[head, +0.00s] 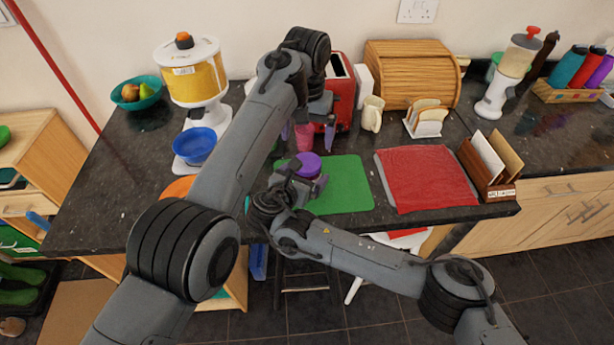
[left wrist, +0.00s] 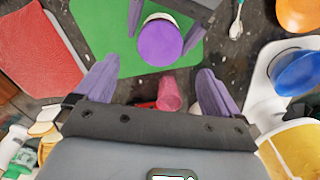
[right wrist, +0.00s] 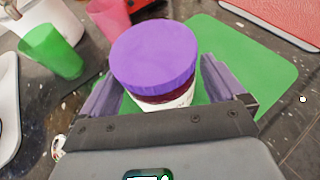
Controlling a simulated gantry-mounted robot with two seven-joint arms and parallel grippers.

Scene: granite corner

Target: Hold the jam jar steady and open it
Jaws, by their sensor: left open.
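The jam jar has a purple lid (head: 309,164) and stands upright on a green mat (head: 345,185). In the right wrist view the lid (right wrist: 153,58) sits above a dark red band and a white label (right wrist: 172,104). My right gripper (head: 303,174) is open, with one finger on each side of the jar; I cannot tell whether either finger touches it. My left gripper (head: 308,136) is open and empty, higher up and behind the jar. In the left wrist view the lid (left wrist: 160,41) shows beyond its fingertips.
A pink cup (left wrist: 171,92) stands behind the mat, below my left gripper. A red toaster (head: 342,85), mug (head: 372,114) and bread bin (head: 410,72) stand at the back. A red cloth (head: 425,178) lies right, a blue bowl (head: 195,146) left.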

